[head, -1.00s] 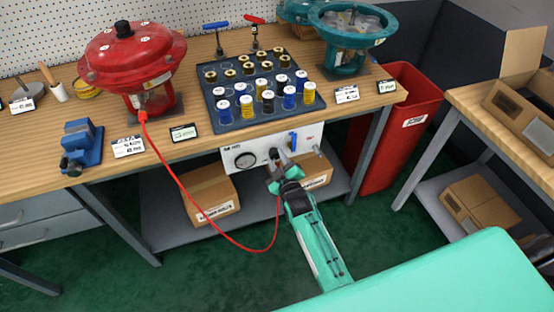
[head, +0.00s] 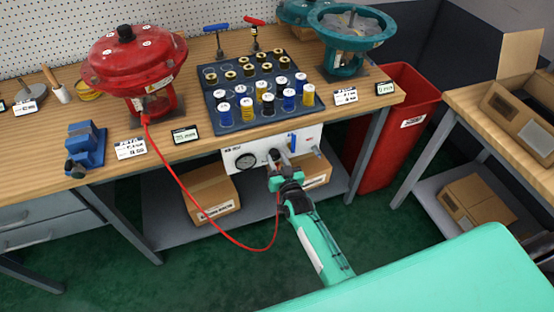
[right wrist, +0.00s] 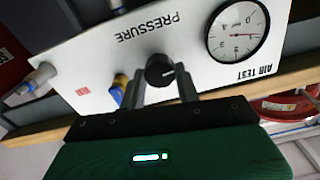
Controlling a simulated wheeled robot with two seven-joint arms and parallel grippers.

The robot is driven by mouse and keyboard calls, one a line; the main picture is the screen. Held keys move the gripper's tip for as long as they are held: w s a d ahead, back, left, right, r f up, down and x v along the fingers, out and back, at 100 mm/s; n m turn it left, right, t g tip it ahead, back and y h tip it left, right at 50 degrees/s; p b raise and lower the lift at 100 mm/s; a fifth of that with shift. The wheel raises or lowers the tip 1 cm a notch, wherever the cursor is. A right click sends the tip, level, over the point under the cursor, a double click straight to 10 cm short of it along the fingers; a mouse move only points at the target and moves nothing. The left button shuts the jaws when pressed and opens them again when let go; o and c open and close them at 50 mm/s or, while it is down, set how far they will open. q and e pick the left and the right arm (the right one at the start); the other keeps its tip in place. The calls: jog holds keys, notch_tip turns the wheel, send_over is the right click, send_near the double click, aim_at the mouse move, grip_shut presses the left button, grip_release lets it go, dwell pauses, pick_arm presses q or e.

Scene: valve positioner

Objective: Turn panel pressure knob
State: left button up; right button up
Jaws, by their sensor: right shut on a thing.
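The white air test panel (head: 246,146) hangs under the front edge of the workbench. Its black pressure knob (right wrist: 160,71) sits in the middle of the panel, below the word PRESSURE, which appears upside down in the right wrist view. My right gripper (head: 278,162) is at the panel front; in the right wrist view its two fingers (right wrist: 156,82) are on either side of the knob, shut on it. The round gauge (right wrist: 238,32) is beside the knob, its needle visible. In the head view the fingers partly hide the knob. My left gripper is not in view.
A red hose (head: 200,208) loops from the red actuator (head: 133,62) down to the panel area. A blue lever (head: 292,141) sits on the panel, right of the knob. Cardboard boxes (head: 208,188) stand on the shelf below. A red bin (head: 385,155) stands to the right.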

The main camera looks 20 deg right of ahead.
jog(key=m, duration=0.3)
jog(key=shift+m, duration=0.4)
jog(key=m, duration=0.2)
jog(key=shift+f+m, duration=0.1)
jog(key=shift+m, duration=0.3)
jog(key=m+b, duration=0.1)
jog(key=m, duration=0.3)
jog(key=shift+m, duration=0.9)
jog(key=shift+m+b, duration=0.3)
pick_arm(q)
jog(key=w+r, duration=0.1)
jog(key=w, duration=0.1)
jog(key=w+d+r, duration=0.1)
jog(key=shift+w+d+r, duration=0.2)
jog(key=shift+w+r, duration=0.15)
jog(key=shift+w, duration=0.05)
